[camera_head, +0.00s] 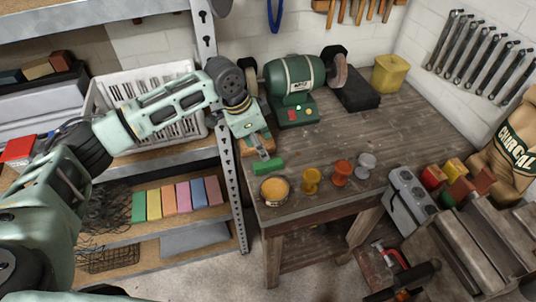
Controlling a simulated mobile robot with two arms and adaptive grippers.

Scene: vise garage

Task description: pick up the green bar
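The green bar (268,166) lies on the wooden workbench (330,146) near its left edge. My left arm reaches in from the left, and my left gripper (262,152) points down just behind the bar. Its lower end is close to the bar; I cannot tell whether it touches. The finger gap is too small and partly hidden to read. My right gripper is not in view.
A round orange-topped tin (274,190), a yellow spool (312,180), an orange spool (341,172) and a grey spool (366,164) line the bench front. A green bench grinder (296,84) stands behind. A metal shelf post (231,165) rises left of the bench.

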